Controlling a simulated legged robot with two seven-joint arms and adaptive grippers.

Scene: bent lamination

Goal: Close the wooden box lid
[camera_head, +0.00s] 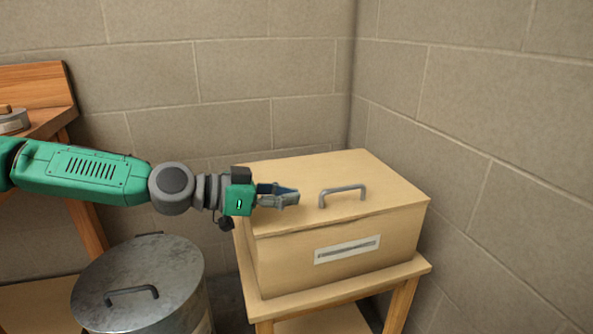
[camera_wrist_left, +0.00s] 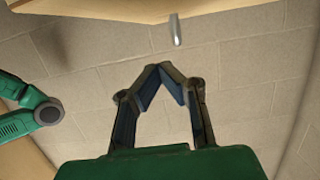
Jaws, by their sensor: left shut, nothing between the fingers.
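A light wooden box (camera_head: 345,266) stands on a small wooden stand, with a pale slotted plate on its front. Its lid (camera_head: 365,170) lies flat across the top, with no clear gap visible at the front edge. A grey bar handle (camera_head: 343,192) is on the lid. My left gripper (camera_head: 296,197) is shut and empty, level with the lid's left part and a little left of the handle. I cannot tell whether it touches the lid. In the left wrist view its fingertips (camera_wrist_left: 162,70) meet, with a wooden surface (camera_wrist_left: 120,8) and a grey bar end (camera_wrist_left: 175,30) beyond.
A round metal bin (camera_head: 140,285) with a handled lid stands left of the box, below my left arm. A wooden bench (camera_head: 40,90) with a small grey item is at the far left. Block walls (camera_head: 480,120) close in behind and right of the box.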

